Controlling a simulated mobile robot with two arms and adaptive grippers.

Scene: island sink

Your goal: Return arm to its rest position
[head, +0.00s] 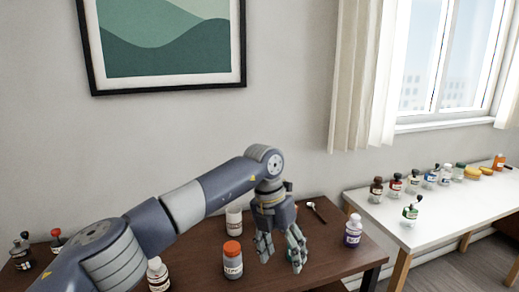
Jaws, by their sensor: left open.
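My left arm comes in from the lower left and reaches over the brown table (330,246). My left gripper (281,255) hangs from it, pointing down, with its fingers apart and nothing visible between them. The arm hides part of the table's left side. My right gripper is not in view.
A white-capped bottle (234,220) stands behind the arm and another bottle (158,275) in front of it. A black utensil (316,211) lies at the back. A white table (446,215) with several small bottles stands right, under the window.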

